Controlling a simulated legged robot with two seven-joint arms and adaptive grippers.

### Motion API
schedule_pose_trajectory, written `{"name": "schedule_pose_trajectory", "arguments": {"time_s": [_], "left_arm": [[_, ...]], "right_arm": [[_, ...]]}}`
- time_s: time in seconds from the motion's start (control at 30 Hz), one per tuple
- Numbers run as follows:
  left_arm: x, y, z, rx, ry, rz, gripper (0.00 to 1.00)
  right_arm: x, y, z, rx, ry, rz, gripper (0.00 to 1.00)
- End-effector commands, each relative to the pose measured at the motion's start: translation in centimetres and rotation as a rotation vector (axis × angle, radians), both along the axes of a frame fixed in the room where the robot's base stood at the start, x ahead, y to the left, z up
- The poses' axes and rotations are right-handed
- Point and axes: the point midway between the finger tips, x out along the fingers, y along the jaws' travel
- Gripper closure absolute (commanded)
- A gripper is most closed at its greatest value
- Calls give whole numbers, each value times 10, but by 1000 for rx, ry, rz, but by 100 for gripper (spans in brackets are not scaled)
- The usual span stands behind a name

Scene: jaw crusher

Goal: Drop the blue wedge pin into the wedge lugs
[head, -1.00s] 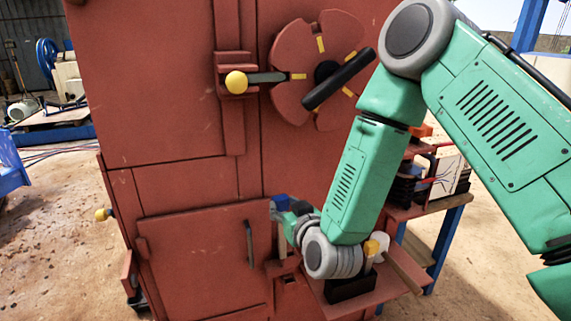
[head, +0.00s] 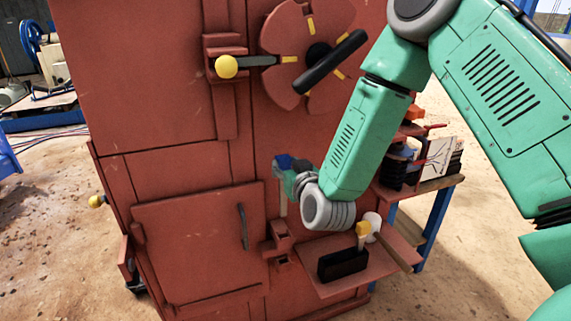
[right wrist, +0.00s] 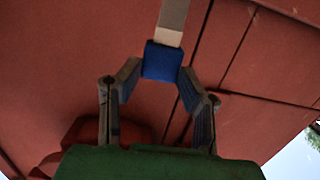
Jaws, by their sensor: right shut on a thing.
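The blue wedge pin has a blue head (head: 284,161) and a pale grey shank (head: 282,198) that hangs down roughly upright. My right gripper (head: 292,175) is shut on the blue head, in front of the red crusher. The right wrist view shows the blue head (right wrist: 162,60) between both fingertips, with the shank beyond it. The wedge lugs (head: 279,230) are red blocks at the right edge of the small lower door. The shank's lower end appears just above the upper lug, apart from it. Depth between them is hard to tell. My left gripper is not in view.
Right of the lugs, a red shelf (head: 330,285) carries a black block (head: 342,264) and a yellow-topped tool (head: 362,231). The door handle (head: 243,226) is left of the lugs. A handwheel (head: 318,52) and yellow-knobbed latch (head: 227,67) are above. A blue-legged bench stands behind.

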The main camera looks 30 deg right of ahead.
Motion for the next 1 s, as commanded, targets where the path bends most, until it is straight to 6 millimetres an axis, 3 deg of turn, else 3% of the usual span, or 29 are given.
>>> {"name": "schedule_pose_trajectory", "arguments": {"time_s": [0.3,1.0], "left_arm": [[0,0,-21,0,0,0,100],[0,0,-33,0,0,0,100]], "right_arm": [[0,1,-28,-1,-3,1,100],[0,0,-45,-1,-4,1,100]]}}
